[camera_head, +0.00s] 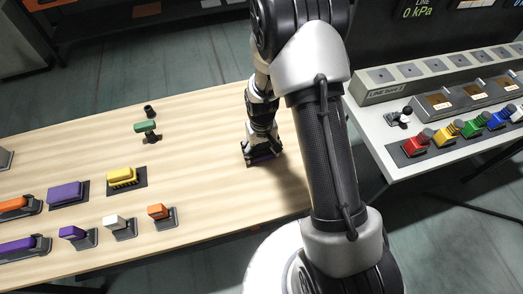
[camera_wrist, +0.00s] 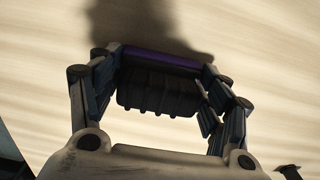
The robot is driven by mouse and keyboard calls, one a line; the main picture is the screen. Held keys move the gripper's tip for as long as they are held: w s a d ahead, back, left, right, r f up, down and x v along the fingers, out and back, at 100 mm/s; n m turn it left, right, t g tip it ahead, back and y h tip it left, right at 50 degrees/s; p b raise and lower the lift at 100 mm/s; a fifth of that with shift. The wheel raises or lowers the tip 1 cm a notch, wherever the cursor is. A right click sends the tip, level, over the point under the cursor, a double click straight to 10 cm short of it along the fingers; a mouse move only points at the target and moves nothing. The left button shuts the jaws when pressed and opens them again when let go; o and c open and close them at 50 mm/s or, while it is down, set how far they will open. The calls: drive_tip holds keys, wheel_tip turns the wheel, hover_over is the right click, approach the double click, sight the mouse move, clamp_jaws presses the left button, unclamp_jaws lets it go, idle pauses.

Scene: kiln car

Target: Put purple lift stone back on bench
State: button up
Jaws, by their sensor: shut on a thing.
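My gripper (camera_head: 262,147) points down at the right part of the wooden bench (camera_head: 205,150). It is shut on a purple block (camera_head: 263,157), taken as the lift stone, low at the bench surface. In the wrist view the block (camera_wrist: 165,58) shows a purple strip and a dark, ridged, shadowed side between the two fingers. A dark edge shows around it in the head view. My gripper hides most of it, so I cannot tell whether it rests on the bench or hangs just above.
Left on the bench are a yellow block (camera_head: 123,177), another purple block (camera_head: 66,191), several small handled pieces and a green-topped piece (camera_head: 146,127). At right stands a white table (camera_head: 375,125) with coloured switches (camera_head: 415,145). Bench around my gripper is mostly clear.

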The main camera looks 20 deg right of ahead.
drive_tip(key=shift+f, duration=0.2)
drive_tip(key=o, duration=0.9)
drive_tip(key=shift+r, duration=0.1)
drive_tip(key=shift+o, duration=0.2)
wheel_tip(320, 180, up, 12)
drive_tip(key=p, duration=0.4)
wheel_tip(320, 180, up, 10)
drive_tip(key=t, duration=0.1)
hover_over(261, 148)
drive_tip(key=s, duration=0.2)
drive_tip(key=s+r+t, duration=0.2)
drive_tip(key=s+r, duration=0.8)
drive_tip(key=r, duration=0.3)
drive_tip(key=s+r+t, duration=0.1)
drive_tip(key=s+r, duration=0.2)
drive_tip(key=s, duration=0.6)
drive_tip(key=shift+d+t, duration=0.15)
drive_tip(key=shift+t, duration=0.15)
